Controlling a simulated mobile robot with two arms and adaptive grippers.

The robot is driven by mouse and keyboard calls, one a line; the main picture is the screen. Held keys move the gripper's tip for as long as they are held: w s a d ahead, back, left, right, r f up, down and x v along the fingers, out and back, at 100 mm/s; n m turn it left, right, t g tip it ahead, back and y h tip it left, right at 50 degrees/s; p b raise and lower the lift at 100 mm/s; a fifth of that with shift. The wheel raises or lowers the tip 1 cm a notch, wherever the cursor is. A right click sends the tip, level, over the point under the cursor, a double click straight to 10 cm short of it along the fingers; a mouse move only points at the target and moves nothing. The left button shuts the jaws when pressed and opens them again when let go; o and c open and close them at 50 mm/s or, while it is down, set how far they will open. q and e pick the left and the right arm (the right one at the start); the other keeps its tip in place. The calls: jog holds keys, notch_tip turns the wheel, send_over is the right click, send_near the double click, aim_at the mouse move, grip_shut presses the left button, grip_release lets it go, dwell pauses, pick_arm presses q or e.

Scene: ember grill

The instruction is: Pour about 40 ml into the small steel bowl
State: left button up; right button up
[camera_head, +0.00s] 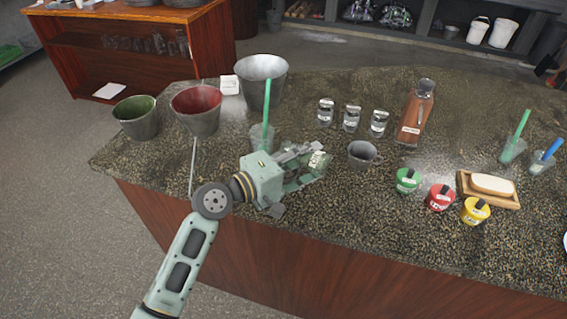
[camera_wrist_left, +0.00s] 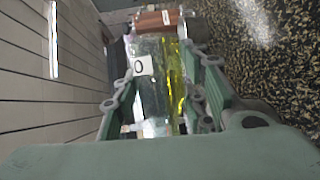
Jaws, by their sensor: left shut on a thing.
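My left gripper (camera_head: 308,168) is shut on a clear container with a pale label (camera_head: 318,160), held above the counter. In the left wrist view the container (camera_wrist_left: 152,88) sits between the two fingers (camera_wrist_left: 158,105), with yellow-green liquid along one side; it looks tilted there. The fingers hide much of it in the head view. A small grey metal bowl (camera_head: 361,155), with what looks like a handle, stands on the counter just right of the gripper, apart from it. My right gripper is not in view.
Several labelled jars (camera_head: 351,118) and a reddish-brown bottle (camera_head: 416,115) stand behind the bowl. Green (camera_head: 407,181), red (camera_head: 439,198) and yellow (camera_head: 475,211) tubs are to its right. A glass with a green straw (camera_head: 267,105) stands behind my left gripper. Buckets (camera_head: 197,111) are at left.

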pick_arm(q)
jog(key=shift+r, duration=0.15)
dwell(0.3)
jog(key=shift+s+d+f+m+y, duration=0.1)
jog(key=shift+f+m+y, duration=0.2)
jog(key=shift+f+m, duration=0.4)
jog(key=shift+d+r+m+y+p, duration=0.1)
jog(key=shift+r+m+y+p, duration=0.5)
jog(key=shift+p, duration=0.3)
jog(key=shift+f+m, duration=0.4)
jog(key=shift+f, duration=0.15)
